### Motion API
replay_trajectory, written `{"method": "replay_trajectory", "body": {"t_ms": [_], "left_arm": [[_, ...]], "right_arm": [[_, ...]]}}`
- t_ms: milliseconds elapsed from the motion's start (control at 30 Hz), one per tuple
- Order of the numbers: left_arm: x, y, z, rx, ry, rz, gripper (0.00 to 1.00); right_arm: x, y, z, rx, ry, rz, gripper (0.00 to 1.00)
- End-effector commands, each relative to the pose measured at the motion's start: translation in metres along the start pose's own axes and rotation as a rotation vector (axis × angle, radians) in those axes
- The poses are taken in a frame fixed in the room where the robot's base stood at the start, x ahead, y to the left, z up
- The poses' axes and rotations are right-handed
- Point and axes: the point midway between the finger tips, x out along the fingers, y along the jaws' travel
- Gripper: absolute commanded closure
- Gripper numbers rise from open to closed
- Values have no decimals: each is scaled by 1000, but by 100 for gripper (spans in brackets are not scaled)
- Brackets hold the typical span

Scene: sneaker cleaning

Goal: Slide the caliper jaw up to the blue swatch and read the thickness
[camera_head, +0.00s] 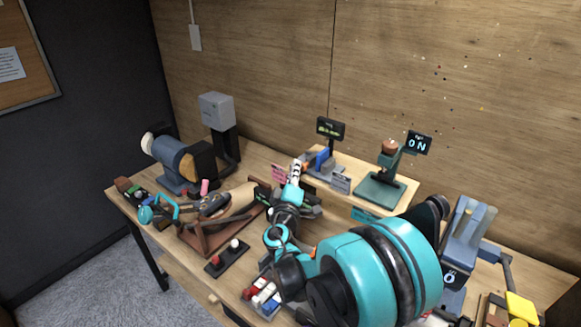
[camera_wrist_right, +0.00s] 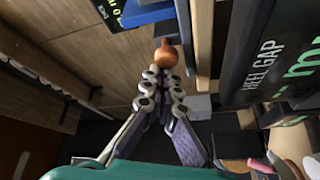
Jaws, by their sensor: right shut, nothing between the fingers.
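The caliper stand (camera_head: 316,168) is on the wooden board at the back of the bench, and a dark display (camera_head: 330,128) with small green text, too small to read, rises behind it. The blue swatch (camera_head: 322,158) shows at the stand, and a blue block, seemingly the swatch, is at the top of the right wrist view (camera_wrist_right: 150,12). A copper-coloured knob (camera_wrist_right: 166,53) is right at my right fingertips; I cannot tell whether they touch. My right gripper (camera_head: 297,167) is shut and empty, left of the stand; its fingers also show in the right wrist view (camera_wrist_right: 162,76). My left gripper is out of view.
A black "HEEL GAP" panel (camera_wrist_right: 264,55) is close to the right of my right fingers. A green press (camera_head: 380,190) stands to the right. My right arm hides the middle front of the bench.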

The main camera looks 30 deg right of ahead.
Motion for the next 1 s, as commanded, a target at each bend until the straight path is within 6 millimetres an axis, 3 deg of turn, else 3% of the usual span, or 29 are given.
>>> {"method": "replay_trajectory", "body": {"t_ms": [133,467,633,767,1000], "left_arm": [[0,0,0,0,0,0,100],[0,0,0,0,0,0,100],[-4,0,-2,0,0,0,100],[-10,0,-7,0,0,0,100],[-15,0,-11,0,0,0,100]], "right_arm": [[-11,10,18,1,-3,1,100],[-11,10,18,1,-1,0,100],[-6,12,7,0,-1,0,100],[1,14,-13,1,-2,0,100],[-55,14,-14,2,-1,-1,100]]}}
